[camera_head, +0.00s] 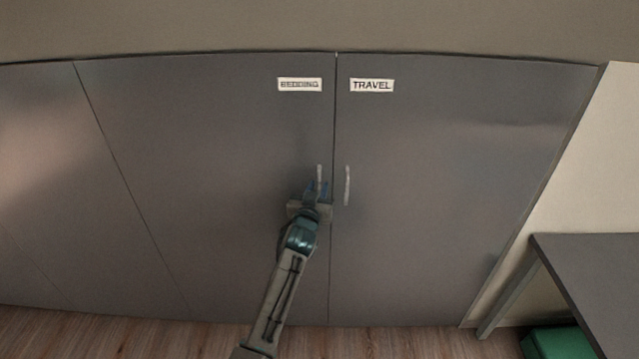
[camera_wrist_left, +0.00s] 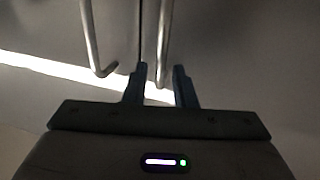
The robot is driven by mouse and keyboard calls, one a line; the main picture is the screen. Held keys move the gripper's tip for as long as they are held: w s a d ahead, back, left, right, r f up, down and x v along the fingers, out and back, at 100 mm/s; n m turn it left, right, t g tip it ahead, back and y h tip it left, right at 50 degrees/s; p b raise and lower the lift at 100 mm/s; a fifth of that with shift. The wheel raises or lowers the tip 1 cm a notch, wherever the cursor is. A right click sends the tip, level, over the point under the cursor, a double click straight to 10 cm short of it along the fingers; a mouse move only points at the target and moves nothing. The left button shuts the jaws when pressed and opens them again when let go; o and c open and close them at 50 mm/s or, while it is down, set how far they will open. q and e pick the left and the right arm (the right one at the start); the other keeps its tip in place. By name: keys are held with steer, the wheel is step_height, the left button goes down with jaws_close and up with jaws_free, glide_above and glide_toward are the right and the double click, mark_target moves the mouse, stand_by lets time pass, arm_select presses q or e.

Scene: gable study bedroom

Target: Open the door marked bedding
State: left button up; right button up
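The grey door marked BEDDING (camera_head: 215,170) is shut in the head view, left of the seam. Its label (camera_head: 299,85) is near the top right corner, and its upright bar handle (camera_head: 319,172) is near the seam. My left gripper (camera_head: 318,188) overlaps this handle and hides its lower part. In the left wrist view its two fingers (camera_wrist_left: 160,85) are apart, with a bar handle (camera_wrist_left: 164,40) lined up with their gap. I cannot tell whether the bar is between the fingertips, or which door it belongs to. My right gripper is out of view.
The TRAVEL door (camera_head: 440,180) is shut on the right, with its handle (camera_head: 347,186) close to the BEDDING one. A dark desk (camera_head: 590,265) stands at the right, with a green box (camera_head: 558,342) under it. Wood floor (camera_head: 120,335) is in front.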

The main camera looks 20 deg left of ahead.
arm_select(q)
steer(key=shift+w+a, duration=0.1)
steer(key=shift+w, duration=1.05)
jaws_close()
steer(key=shift+s, duration=0.1)
